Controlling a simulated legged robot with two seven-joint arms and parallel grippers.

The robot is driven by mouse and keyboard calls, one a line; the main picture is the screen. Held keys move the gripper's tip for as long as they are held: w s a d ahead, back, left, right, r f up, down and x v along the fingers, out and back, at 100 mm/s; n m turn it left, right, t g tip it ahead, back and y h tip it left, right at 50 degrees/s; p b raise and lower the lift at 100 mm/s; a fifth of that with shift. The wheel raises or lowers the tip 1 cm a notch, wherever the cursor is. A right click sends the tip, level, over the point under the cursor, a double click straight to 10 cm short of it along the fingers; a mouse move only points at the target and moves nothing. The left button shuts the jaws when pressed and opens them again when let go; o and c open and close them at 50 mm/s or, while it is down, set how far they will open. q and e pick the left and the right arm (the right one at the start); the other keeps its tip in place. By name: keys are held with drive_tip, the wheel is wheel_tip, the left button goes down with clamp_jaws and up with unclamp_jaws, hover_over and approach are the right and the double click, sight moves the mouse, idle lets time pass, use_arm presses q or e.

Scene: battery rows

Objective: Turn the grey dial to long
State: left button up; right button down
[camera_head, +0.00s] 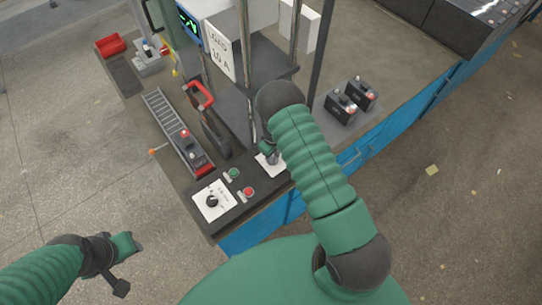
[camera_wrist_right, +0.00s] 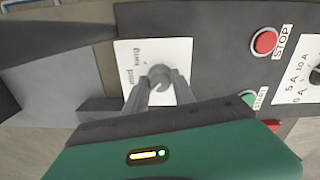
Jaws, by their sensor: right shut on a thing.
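The grey dial (camera_wrist_right: 160,77) sits on a white label plate (camera_wrist_right: 170,52) on the dark control panel. In the right wrist view the fingers of my right gripper (camera_wrist_right: 161,88) are on either side of the dial, shut on it. Sideways lettering that seems to read "mid" and "long" shows on the plate, left of the dial. Which mark the dial points to cannot be told. In the head view my right gripper (camera_head: 270,152) reaches down to the plate (camera_head: 272,168) and hides the dial. My left gripper (camera_head: 122,262) hangs apart at the lower left; its fingers are unclear.
The panel also has a green START button (camera_head: 234,173), a red STOP button (camera_head: 248,192) and a black knob (camera_head: 212,201) on a white label. A rail with a battery (camera_head: 188,142) lies behind. Two black batteries (camera_head: 342,106) stand right of my right arm.

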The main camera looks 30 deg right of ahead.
drive_tip(key=shift+w+d, duration=0.15)
drive_tip(key=shift+d, duration=0.15)
drive_tip(key=shift+a+r, duration=0.1)
drive_tip(key=shift+a, duration=0.15)
drive_tip(key=shift+w+a, duration=0.1)
drive_tip(key=shift+a, duration=0.05)
drive_tip(key=shift+d+m+b, duration=0.2)
drive_tip(key=shift+m+b, duration=0.5)
drive_tip(key=shift+m, duration=0.3)
drive_tip(key=m+b, duration=0.2)
drive_tip(key=m, duration=0.2)
drive_tip(key=shift+a, duration=0.1)
drive_tip(key=m, duration=0.3)
drive_tip(key=shift+b, duration=0.35)
drive_tip(key=m, duration=0.2)
drive_tip(key=shift+m, duration=0.4)
use_arm(q)
drive_tip(key=f, duration=0.2)
drive_tip(key=d+f+b, duration=0.1)
drive_tip(key=f, duration=0.2)
drive_tip(key=shift+s, duration=0.2)
use_arm(e)
drive_tip(key=m, duration=0.6)
